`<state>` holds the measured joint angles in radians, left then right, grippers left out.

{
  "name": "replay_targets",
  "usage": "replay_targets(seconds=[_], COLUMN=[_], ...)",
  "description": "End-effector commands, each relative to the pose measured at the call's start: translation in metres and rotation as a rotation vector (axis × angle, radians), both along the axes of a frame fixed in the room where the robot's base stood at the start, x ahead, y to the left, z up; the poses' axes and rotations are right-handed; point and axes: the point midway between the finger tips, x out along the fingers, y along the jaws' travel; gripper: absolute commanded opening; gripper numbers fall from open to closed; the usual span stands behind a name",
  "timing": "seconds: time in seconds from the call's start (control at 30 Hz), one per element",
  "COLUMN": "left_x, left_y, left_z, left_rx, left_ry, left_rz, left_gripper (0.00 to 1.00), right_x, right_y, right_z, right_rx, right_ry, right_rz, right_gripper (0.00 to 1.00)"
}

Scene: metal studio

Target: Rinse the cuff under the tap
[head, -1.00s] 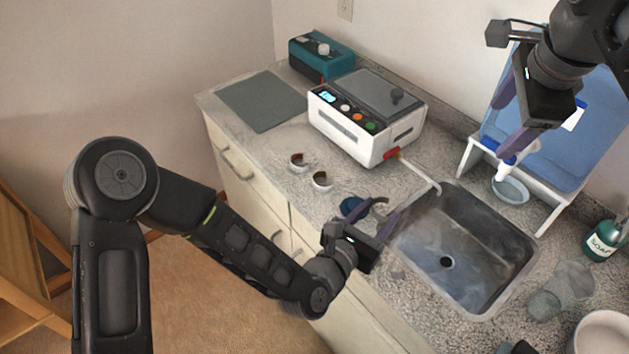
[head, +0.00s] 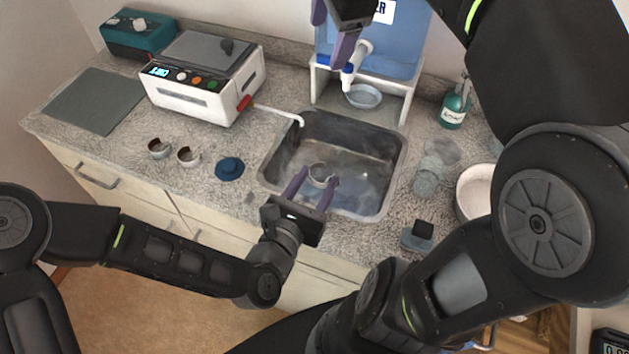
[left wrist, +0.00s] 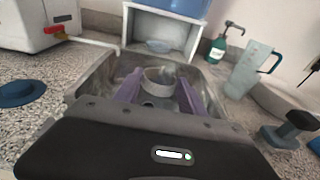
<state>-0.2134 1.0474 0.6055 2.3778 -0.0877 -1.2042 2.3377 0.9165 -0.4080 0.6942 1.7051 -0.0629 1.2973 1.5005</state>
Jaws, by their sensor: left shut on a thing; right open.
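A pale ring-shaped cuff (head: 320,172) is held between the purple fingers of my left gripper (head: 312,188), over the near part of the metal sink (head: 383,178). My left gripper is shut on it; the cuff also shows in the left wrist view (left wrist: 160,75). The tap is a thin white spout (head: 278,112) with a red handle (head: 244,103), running from the white machine to the sink's far left corner. The cuff is apart from the spout end, nearer the front. No water stream is discernible. My right gripper (head: 332,30) is open and empty, high near the blue panel.
Two cuff-like rings (head: 158,148) and a blue lid-like disc (head: 229,169) lie left of the sink. The white machine (head: 205,80) stands behind them. A dispenser stand (head: 408,97) with a dish is behind the sink. A soap bottle (head: 454,108), clear jug (head: 428,177) and white bowl (head: 474,192) stand right.

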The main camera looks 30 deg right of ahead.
Motion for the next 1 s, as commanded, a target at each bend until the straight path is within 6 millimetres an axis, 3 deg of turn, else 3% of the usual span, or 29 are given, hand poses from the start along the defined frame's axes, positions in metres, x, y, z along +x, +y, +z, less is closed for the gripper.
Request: replay_targets(seconds=[1.0], left_x=[0.054], left_y=[-0.078], left_z=[-0.003], left_rx=[-0.001], left_ry=[0.002], left_rz=[0.001], left_gripper=[0.08], right_x=[0.0], right_y=[0.0], right_z=[0.0], right_rx=[0.0], right_ry=[0.0], right_rz=[0.0], right_gripper=[0.7])
